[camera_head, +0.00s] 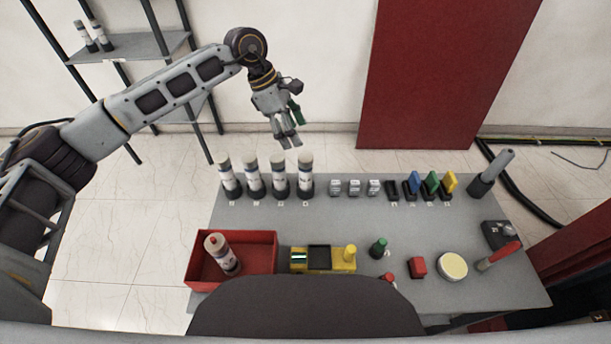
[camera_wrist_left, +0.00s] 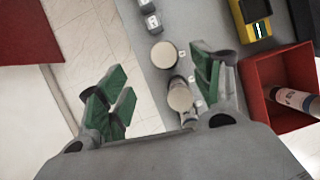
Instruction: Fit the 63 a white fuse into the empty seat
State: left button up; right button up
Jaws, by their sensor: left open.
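Several white cylinders with dark bases stand upright in a row at the table's back left, the rightmost (camera_head: 305,172) among them. Another white cylinder (camera_head: 222,254) leans in the red tray (camera_head: 262,240); it also shows in the wrist view (camera_wrist_left: 295,98). Ratings are too small to read, so I cannot tell which is the 63 A fuse. A black block (camera_head: 391,190) without a coloured piece stands beside similar ones holding blue, green and yellow pieces. My left gripper (camera_head: 289,142) is open and empty above the row; round cylinder tops (camera_wrist_left: 180,99) show beyond its green fingers (camera_wrist_left: 160,90).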

aim_at(305, 156)
pick_arm(q)
jog(key=shift+s+a+m, duration=0.15)
jog(key=shift+m, duration=0.15)
jog(key=shift+f, duration=0.15)
jog(key=p+x, duration=0.1)
jog(key=x, duration=0.6)
jog(key=shift+f, duration=0.2)
jog(key=shift+d+f, duration=0.3)
jog(key=shift+f, duration=0.2)
pick_arm(e)
jog(key=shift+s+a+r, duration=0.3)
jog(key=shift+a+r, duration=0.2)
jog(key=shift+a, duration=0.05)
pick_arm(q)
jog(key=shift+s, duration=0.1)
jog(key=shift+d+f+p, duration=0.2)
jog(key=shift+f+p, duration=0.1)
jog(key=shift+f, duration=0.3)
jog(key=x, duration=0.2)
jog(key=shift+s+f+p, duration=0.1)
jog(key=shift+f+p, duration=0.25)
jog(key=shift+d+f, duration=0.2)
jog(key=shift+f, duration=0.35)
pick_arm(e)
jog(key=shift+a+r, duration=0.65)
jog(key=shift+a, duration=0.15)
